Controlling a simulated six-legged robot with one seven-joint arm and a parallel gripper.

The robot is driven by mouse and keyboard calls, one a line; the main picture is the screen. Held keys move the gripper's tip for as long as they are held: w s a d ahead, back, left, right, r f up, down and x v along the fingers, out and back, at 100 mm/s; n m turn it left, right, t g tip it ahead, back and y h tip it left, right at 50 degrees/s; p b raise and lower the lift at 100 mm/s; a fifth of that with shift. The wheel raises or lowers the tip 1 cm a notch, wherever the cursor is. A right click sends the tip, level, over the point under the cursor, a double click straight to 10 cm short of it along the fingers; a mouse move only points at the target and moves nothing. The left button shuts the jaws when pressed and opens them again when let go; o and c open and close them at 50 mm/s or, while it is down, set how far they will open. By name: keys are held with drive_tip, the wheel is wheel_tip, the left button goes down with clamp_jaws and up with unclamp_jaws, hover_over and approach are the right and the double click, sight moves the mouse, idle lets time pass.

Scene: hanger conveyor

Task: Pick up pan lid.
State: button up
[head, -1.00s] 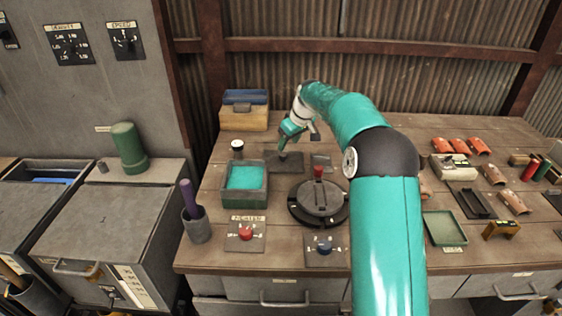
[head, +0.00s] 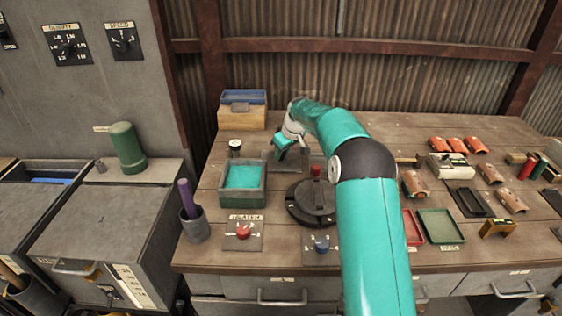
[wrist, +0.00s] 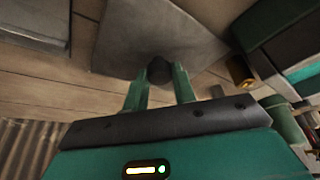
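The pan lid appears to be a flat grey plate (head: 286,166) with a dark round knob. My gripper (wrist: 161,78) is open, one finger on each side of the knob. Contact between fingers and knob cannot be made out.
A wooden box (head: 242,115) stands behind left. A small white-topped jar (head: 235,148) is to the left.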

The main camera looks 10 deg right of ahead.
drive_tip(key=shift+c, duration=1.1)
drive_tip(key=shift+r, duration=0.1)
